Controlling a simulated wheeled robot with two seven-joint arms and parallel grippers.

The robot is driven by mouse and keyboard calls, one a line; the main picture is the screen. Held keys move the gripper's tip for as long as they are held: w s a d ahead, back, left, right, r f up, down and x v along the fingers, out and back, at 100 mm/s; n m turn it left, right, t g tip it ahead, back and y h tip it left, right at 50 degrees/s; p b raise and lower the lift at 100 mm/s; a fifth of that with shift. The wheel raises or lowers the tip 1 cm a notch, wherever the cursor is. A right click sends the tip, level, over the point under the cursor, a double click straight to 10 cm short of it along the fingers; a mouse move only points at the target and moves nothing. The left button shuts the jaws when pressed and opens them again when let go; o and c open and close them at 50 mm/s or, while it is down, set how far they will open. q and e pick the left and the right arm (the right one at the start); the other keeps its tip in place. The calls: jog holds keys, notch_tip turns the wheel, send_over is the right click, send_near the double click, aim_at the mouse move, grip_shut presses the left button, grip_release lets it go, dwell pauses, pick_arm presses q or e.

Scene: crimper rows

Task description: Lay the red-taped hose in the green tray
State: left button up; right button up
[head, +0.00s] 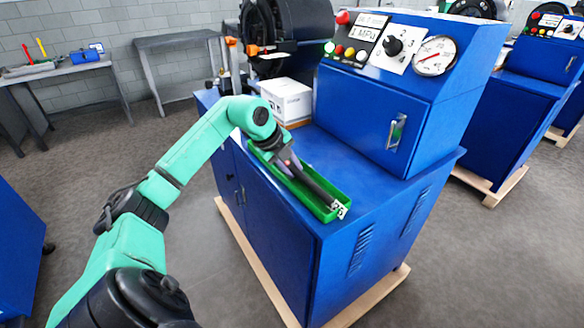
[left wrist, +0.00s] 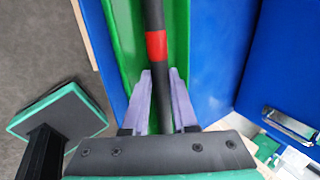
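The red-taped hose (head: 318,188) is black and runs lengthwise along the green tray (head: 274,164), within its outline. Its red band (left wrist: 156,45) shows just beyond my fingertips in the left wrist view, where the tray (left wrist: 125,30) is beneath. I cannot tell whether the hose rests on the tray floor. My left gripper (head: 288,160) is over the tray's far part. In the left wrist view its two pale fingers (left wrist: 161,78) stand close on either side of the hose and appear shut on it. My right gripper is not in view.
The tray lies on the blue cabinet top (head: 375,200), left of a raised blue control box (head: 370,115) with a door handle. A white box (head: 287,100) and a black machine (head: 288,25) stand behind. Clear cabinet top lies right of the tray.

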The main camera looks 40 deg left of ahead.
pick_arm(q)
jog(key=o, duration=0.5)
jog(key=shift+c, duration=0.2)
jog(key=shift+s+d+f, duration=0.1)
jog(key=shift+s+f, duration=0.15)
jog(key=shift+f, duration=0.05)
jog(key=r+p, duration=0.2)
jog(key=shift+w+r, duration=0.2)
jog(key=shift+r, duration=0.1)
notch_tip(320, 180, up, 4)
jog(key=p, duration=0.3)
jog(key=shift+f, duration=0.1)
dwell(0.3)
